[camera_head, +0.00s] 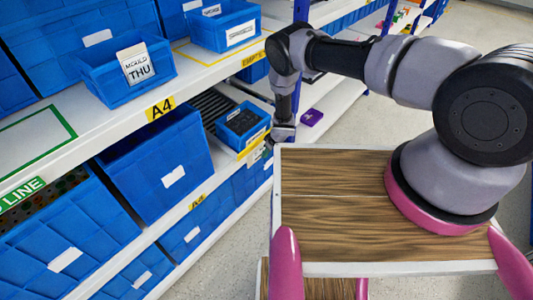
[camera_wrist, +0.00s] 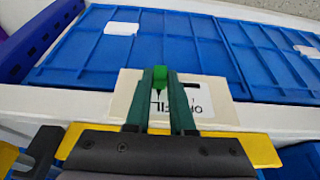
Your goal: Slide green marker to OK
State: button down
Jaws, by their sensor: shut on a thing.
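The green marker (camera_wrist: 158,79) is in the middle of the wrist view, between the two dark fingertips of my gripper (camera_wrist: 160,74). My gripper is shut on it. Behind and below it is a pale label plate (camera_wrist: 122,98) with black letters, partly covered by my fingers. Part of a word shows between the fingers and a few letters show to their right; I cannot read them fully. In the head view my gripper (camera_head: 270,142) is at the shelf edge beside a small blue bin, and the marker cannot be made out there.
A blue bin panel (camera_wrist: 140,50) lies just beyond the plate. Blue bins (camera_head: 160,170) fill the shelves on the left. My wooden-topped base (camera_head: 330,215) stands close to the rack; floor is open at the right.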

dwell(0.3)
jog(key=shift+s+a, duration=0.8)
jog(key=shift+s, duration=0.2)
jog(key=shift+s+a, duration=0.75)
jog(key=shift+s, duration=0.2)
jog(key=c, duration=0.8)
grip_release()
jog(key=shift+o, duration=0.2)
jog(key=v, duration=1)
jog(key=shift+r, duration=0.4)
jog(key=shift+s, duration=0.1)
